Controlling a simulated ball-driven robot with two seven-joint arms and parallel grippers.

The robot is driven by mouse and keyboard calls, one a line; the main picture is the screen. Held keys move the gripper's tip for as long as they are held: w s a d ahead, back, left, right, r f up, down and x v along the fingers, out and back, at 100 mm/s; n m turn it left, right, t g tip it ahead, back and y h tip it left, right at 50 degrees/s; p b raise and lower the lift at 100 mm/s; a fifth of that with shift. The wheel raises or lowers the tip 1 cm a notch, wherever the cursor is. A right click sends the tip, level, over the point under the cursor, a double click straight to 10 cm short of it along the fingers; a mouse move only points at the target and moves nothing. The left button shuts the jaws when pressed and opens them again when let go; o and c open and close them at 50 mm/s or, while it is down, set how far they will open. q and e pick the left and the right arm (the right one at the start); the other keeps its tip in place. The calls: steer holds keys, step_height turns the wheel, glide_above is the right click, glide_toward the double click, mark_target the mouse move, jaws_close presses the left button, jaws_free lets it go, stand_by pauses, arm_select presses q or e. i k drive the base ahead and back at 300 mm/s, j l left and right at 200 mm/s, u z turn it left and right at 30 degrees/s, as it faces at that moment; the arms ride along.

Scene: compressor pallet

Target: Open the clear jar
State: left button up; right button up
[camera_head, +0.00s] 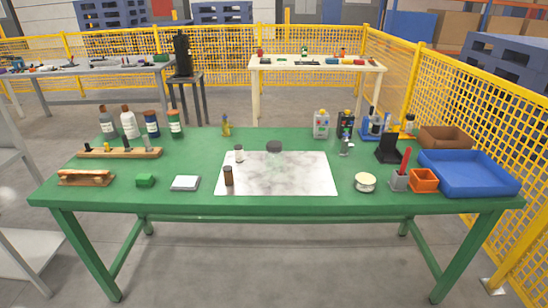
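A clear jar with a dark grey lid (274,147) stands upright on the white marbled mat (300,178), near the mat's back edge. The lid is on the jar; the see-through body below it is hard to make out. A small brown bottle with a dark cap (228,177) stands at the mat's left front. Neither of my grippers shows in the head view.
The green table (300,204) also holds several bottles (130,123) at the back left, a blue tray (468,183) at the right, an orange box (424,180), a round cream-coloured object (365,182) and a white block (185,183). The mat's middle and right are clear.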

mark_target(274, 162)
steer(key=j+z, duration=0.35)
steer(key=j, duration=0.35)
steer(key=j+z, duration=0.4)
steer(key=j, duration=0.35)
steer(key=k+j+z, duration=0.15)
steer(key=j+z, duration=0.2)
steer(key=j, duration=0.3)
